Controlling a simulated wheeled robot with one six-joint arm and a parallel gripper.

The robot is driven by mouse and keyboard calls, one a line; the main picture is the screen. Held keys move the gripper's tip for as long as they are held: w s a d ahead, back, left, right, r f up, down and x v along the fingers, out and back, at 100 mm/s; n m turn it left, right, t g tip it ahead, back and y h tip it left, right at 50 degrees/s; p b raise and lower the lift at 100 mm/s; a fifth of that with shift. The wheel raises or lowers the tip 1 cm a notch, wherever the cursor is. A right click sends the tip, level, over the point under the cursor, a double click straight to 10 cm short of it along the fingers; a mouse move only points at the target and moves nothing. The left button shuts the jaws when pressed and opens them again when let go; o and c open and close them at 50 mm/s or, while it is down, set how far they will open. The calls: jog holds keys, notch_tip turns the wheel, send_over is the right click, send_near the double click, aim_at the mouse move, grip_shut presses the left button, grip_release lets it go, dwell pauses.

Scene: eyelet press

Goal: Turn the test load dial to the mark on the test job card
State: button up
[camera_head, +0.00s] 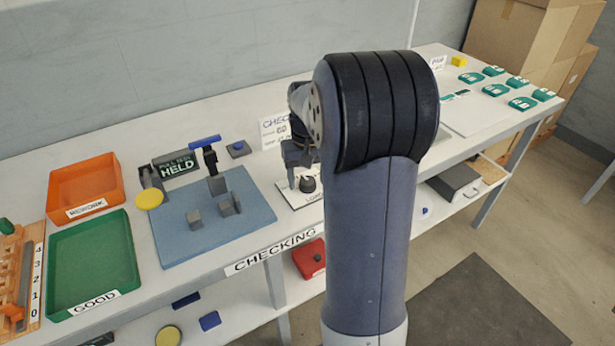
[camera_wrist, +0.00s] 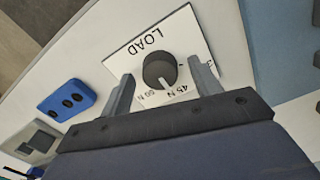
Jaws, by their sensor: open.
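The test load dial (camera_head: 308,184) is a dark round knob on a white plate at the front of the checking table. In the wrist view the dial (camera_wrist: 160,69) has a pale pointer line, and its plate (camera_wrist: 128,62) reads LOAD, 45 N and 50 N, with other marks hidden. My gripper (camera_wrist: 164,86) is open, with one finger on each side of the dial and visible gaps to it. In the head view my gripper (camera_head: 301,168) is just above the dial. A white card (camera_head: 271,133) starting CHECK stands behind, partly hidden by my arm; its smaller text is unclear.
A blue mat (camera_head: 180,247) with a pull-test fixture lies left of the dial. An orange REWORK tray (camera_head: 85,188) and green GOOD tray (camera_head: 92,262) are further left. In the wrist view a blue block with dark holes (camera_wrist: 68,100) lies beside the dial plate.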

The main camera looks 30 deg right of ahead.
jog(key=shift+c, duration=0.2)
jog(key=c, duration=0.9)
jog(key=shift+m, duration=0.4)
jog(key=m+p, duration=0.2)
jog(key=m, duration=0.2)
jog(key=shift+r+m+p, duration=0.1)
jog(key=shift+m+p, duration=0.2)
jog(key=shift+m, duration=0.1)
jog(key=m+p, duration=0.1)
jog(key=m, duration=0.5)
jog(key=shift+p, duration=0.35)
jog(key=shift+m, duration=0.3)
jog(key=o, duration=0.9)
